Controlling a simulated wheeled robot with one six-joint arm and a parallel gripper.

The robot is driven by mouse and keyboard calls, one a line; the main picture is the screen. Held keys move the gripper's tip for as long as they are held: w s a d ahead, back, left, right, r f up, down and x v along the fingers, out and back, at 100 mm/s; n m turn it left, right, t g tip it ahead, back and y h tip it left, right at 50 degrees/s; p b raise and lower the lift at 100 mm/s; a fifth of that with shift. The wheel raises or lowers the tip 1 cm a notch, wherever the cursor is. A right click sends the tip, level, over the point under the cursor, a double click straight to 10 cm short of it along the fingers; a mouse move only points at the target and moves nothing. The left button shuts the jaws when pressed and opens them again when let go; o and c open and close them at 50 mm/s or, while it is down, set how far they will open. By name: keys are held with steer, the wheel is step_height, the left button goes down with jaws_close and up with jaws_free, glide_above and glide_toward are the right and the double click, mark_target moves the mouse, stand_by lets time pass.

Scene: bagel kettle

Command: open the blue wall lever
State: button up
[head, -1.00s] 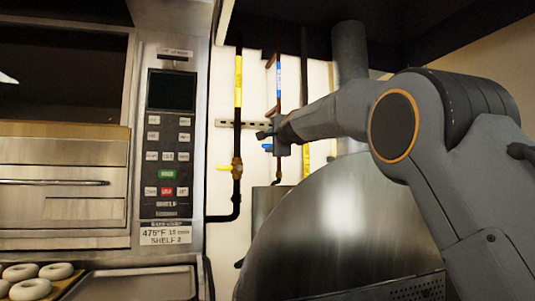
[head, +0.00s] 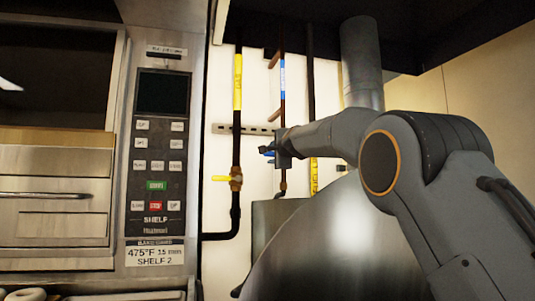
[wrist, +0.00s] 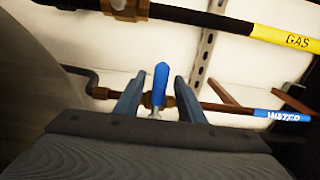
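The blue lever (wrist: 160,85) sits on a brass valve on the copper water pipe (wrist: 225,108), which carries a blue WATER label (wrist: 283,116). In the wrist view the lever points across the pipe. My gripper (wrist: 159,78) is open, with one finger on each side of the lever and a visible gap to both. In the head view my gripper (head: 270,146) is at the wall by the lever (head: 268,153), which it partly hides. I cannot tell whether a finger touches it.
A black gas pipe with a yellow label (head: 238,82) and yellow lever (head: 220,178) runs just left. A slotted metal rail (head: 230,129) crosses the wall. A large steel kettle (head: 330,235) stands below my arm. The oven control panel (head: 160,150) is at left.

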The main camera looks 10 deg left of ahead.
mark_target(271, 154)
steer(key=p+x, duration=0.3)
steer(key=x, duration=0.1)
steer(key=shift+w+r, duration=0.1)
steer(key=shift+w+a+p, duration=0.2)
steer(key=shift+w+p, duration=0.3)
steer(key=shift+p, duration=0.15)
jaws_close()
